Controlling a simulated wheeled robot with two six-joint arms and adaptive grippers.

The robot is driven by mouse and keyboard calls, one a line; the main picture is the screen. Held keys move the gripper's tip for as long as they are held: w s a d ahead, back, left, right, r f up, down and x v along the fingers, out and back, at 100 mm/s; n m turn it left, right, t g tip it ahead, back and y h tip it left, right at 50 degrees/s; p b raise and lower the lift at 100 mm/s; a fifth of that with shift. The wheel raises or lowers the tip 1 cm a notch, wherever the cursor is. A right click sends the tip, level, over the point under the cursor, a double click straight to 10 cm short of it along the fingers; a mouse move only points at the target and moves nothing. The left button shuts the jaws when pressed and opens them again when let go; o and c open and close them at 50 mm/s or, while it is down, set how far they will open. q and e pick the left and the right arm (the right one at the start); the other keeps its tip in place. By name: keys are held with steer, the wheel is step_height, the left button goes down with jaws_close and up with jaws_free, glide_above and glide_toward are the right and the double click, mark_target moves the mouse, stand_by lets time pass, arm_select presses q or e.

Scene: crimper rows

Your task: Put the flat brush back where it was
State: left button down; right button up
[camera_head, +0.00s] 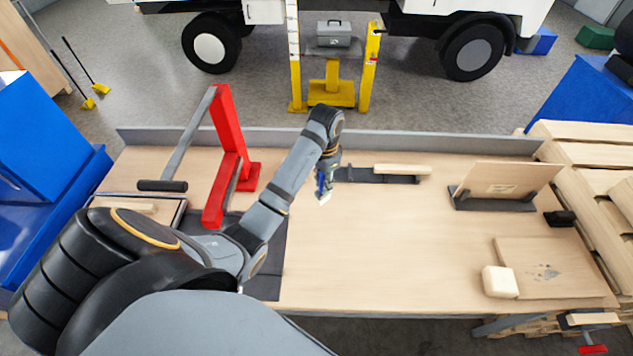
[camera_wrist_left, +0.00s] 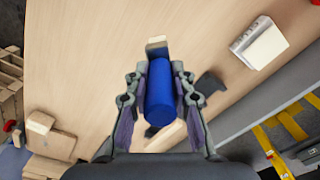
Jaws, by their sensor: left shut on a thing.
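My left gripper (camera_head: 323,186) is shut on the flat brush, above the middle of the table (camera_head: 390,240). In the head view only a bit of blue and a pale tip (camera_head: 324,199) of the brush show below the gripper. A low dark holder (camera_head: 350,175) lies just right of the gripper, with a pale wooden strip (camera_head: 402,169) on its right part. My right gripper is out of view.
A red press (camera_head: 225,150) with a long lever stands left of my arm. A board in a dark stand (camera_head: 493,206), a flat board (camera_head: 560,265) and a cream block (camera_head: 499,282) are at right. A grey back rail (camera_head: 440,143) edges the table. The table's front middle is clear.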

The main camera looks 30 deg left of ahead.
arm_select(q)
steer(key=w+a+f+b, duration=0.2)
steer(key=w+a+f, duration=0.1)
steer(key=f, duration=0.1)
steer(key=w+a+f+b, duration=0.2)
steer(key=w+a+f, duration=0.1)
steer(key=f, duration=0.1)
steer(key=w+a+f+b, duration=0.3)
steer(key=w+f, duration=0.1)
steer(key=shift+a, duration=0.1)
steer(key=shift+f, duration=0.45)
steer(key=shift+f, duration=0.2)
steer(key=c, duration=1.1)
jaws_free()
steer(key=shift+c, duration=0.2)
